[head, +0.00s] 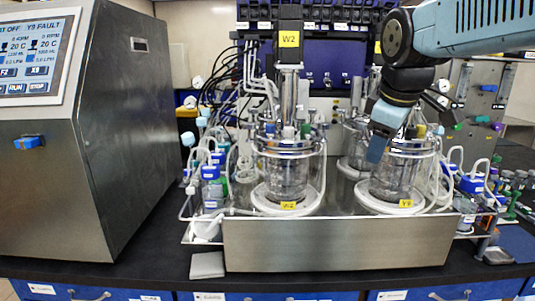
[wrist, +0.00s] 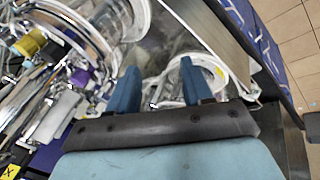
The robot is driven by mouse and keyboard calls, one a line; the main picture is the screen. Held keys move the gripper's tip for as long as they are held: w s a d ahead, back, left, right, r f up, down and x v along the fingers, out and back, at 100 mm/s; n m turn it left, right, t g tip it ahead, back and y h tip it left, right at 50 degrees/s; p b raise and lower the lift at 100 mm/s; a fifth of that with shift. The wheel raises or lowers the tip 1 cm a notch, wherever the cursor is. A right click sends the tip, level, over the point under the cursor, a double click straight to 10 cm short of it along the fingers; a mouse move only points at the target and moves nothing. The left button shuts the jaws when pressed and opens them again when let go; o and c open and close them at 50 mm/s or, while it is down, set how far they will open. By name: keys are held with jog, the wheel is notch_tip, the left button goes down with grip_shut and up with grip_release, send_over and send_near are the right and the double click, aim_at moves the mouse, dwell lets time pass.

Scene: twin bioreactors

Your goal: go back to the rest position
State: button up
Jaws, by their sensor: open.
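My gripper (head: 377,148) hangs from my blue and black arm, which comes in from the upper right in the head view. Its blue fingertips point down in front of the upper left part of the right glass vessel (head: 392,182), labelled Y9. Whether they touch the vessel cannot be told. In the wrist view the two blue fingers of my gripper (wrist: 160,86) stand apart with nothing held between them. Behind them are a white ring (wrist: 212,70) and clear tubing. The left glass vessel (head: 285,178), labelled W2, stands clear of my gripper.
Both vessels stand in a steel tray (head: 335,245) on a black bench. A grey control cabinet (head: 125,130) with a screen fills the left. Bottles and tubes crowd both tray ends. A small grey block (head: 207,265) lies at the bench's front edge.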

jog(key=s+d+f+m, duration=0.1)
jog(key=s+f+m, duration=0.8)
jog(key=m, duration=0.1)
jog(key=shift+y, duration=0.3)
